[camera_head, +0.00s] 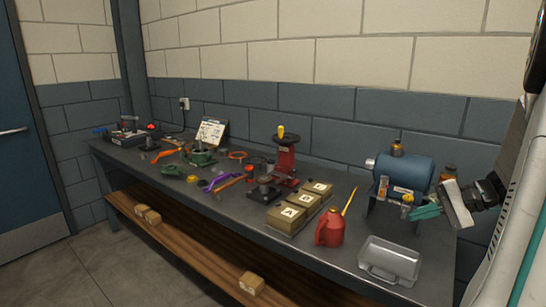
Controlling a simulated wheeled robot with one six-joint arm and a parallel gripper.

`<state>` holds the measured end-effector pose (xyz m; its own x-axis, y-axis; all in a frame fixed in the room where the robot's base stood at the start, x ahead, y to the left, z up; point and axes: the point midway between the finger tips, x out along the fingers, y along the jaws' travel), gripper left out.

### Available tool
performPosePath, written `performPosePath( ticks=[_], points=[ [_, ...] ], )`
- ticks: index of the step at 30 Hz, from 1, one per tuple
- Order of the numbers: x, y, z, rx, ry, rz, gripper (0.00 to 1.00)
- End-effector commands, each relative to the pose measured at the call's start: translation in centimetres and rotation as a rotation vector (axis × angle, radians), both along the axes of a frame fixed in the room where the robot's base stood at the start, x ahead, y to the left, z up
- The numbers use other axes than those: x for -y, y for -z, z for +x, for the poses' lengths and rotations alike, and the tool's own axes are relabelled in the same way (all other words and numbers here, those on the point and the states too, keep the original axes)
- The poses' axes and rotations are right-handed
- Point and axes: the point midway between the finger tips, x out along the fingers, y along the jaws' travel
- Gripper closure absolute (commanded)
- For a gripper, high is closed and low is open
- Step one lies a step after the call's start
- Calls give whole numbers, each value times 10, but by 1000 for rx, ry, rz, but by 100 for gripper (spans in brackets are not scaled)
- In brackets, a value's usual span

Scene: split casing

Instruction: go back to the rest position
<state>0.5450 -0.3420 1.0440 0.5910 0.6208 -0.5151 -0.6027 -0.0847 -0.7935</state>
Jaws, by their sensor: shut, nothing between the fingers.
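My gripper (416,213) is at the right of the view, in front of the blue cylindrical machine (404,172). Its teal fingers are together and hold nothing. It points left, above the right end of the grey workbench (240,212). A clear tray (390,260) lies below and left of it, apart from it. My arm comes in from the right edge and hides part of the bench's right end.
A red oil can (330,228) stands left of the tray, with lettered boxes (287,218) beside it. A red press (285,160) stands behind them. Tools and a green part (200,158) crowd the left half. The lower wooden shelf (195,240) holds small cartons.

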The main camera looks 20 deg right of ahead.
Motion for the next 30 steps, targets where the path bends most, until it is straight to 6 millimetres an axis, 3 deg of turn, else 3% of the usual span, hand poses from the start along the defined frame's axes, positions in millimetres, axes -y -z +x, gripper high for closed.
performPosePath(
  ticks=[1, 6, 12, 21, 30],
  points=[
    [-36, -6, 1, -76, -82, -40, 100],
    [-128, -12, -21, -304, -304, -221, 100],
    [-201, -20, -60, -436, -521, -520, 100],
    [-265, -36, -111, -334, -811, -981, 100],
    [-307, -55, -125, -122, -957, -1123, 100]
  ],
)
